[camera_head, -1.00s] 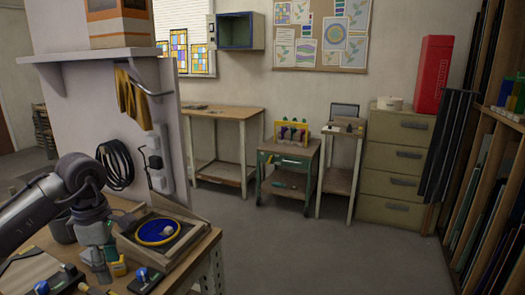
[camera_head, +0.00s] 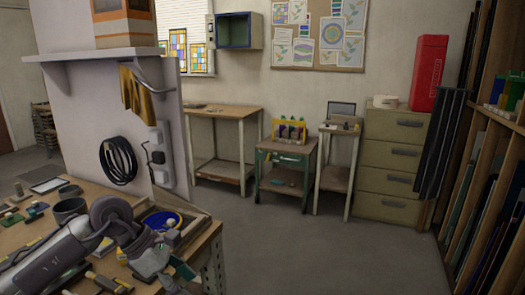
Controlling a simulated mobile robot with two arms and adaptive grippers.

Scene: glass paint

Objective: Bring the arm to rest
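My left arm reaches in from the lower left over the near workbench (camera_head: 205,240). Its gripper (camera_head: 181,279) is at the bench's front right, low in the view, with its fingers apart and nothing seen between them. Behind the wrist is a wooden tray (camera_head: 196,236) with a blue round piece (camera_head: 160,221) in it, partly hidden by the arm. My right gripper is not in view.
A dark cup (camera_head: 69,209) and several small tools lie on the bench's left. A partition wall with a coiled black cable (camera_head: 118,161) rises behind. A green cart (camera_head: 285,170) and a drawer cabinet (camera_head: 392,165) stand farther back. The floor (camera_head: 320,250) is clear.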

